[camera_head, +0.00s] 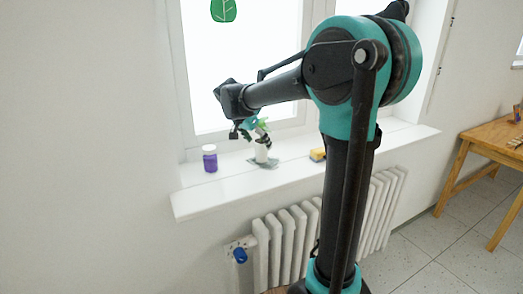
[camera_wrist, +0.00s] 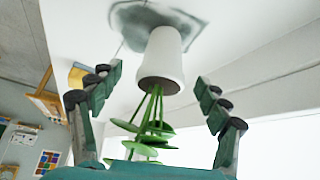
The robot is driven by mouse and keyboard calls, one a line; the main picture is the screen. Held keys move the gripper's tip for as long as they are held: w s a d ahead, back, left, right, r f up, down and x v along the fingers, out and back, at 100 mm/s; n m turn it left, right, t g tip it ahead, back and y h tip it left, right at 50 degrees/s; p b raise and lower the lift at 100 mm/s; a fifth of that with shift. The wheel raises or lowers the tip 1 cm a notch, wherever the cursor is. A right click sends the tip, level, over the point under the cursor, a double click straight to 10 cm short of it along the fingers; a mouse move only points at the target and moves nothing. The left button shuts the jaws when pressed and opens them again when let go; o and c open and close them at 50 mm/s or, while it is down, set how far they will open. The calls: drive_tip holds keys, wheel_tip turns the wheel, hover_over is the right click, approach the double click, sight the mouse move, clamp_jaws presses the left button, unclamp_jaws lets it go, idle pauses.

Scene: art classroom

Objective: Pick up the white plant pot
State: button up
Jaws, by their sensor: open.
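The white plant pot (camera_head: 261,153) stands on the white windowsill (camera_head: 225,182), with green leaves above it. In the wrist view the pot (camera_wrist: 162,58) appears upside down, with its green stems and leaves (camera_wrist: 148,130) reaching toward my gripper. My gripper (camera_wrist: 160,82) is open, with one finger on each side of the plant. The pot lies between and slightly beyond the fingertips, with a gap visible on both sides. In the head view my gripper (camera_head: 256,134) is over the pot and partly covers the plant.
A purple jar with a white lid (camera_head: 210,158) stands on the sill left of the pot. A yellow block (camera_head: 317,155) lies to its right. A grey patch (camera_head: 263,164) is under the pot. The window is behind, a radiator (camera_head: 300,235) below, a wooden table (camera_head: 490,140) at right.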

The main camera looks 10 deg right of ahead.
sight(261, 147)
drive_tip(key=x, duration=0.4)
drive_tip(key=shift+w+f, duration=0.1)
drive_tip(key=shift+f, duration=0.05)
drive_tip(key=c, duration=1.6)
drive_tip(key=shift+o, duration=0.2)
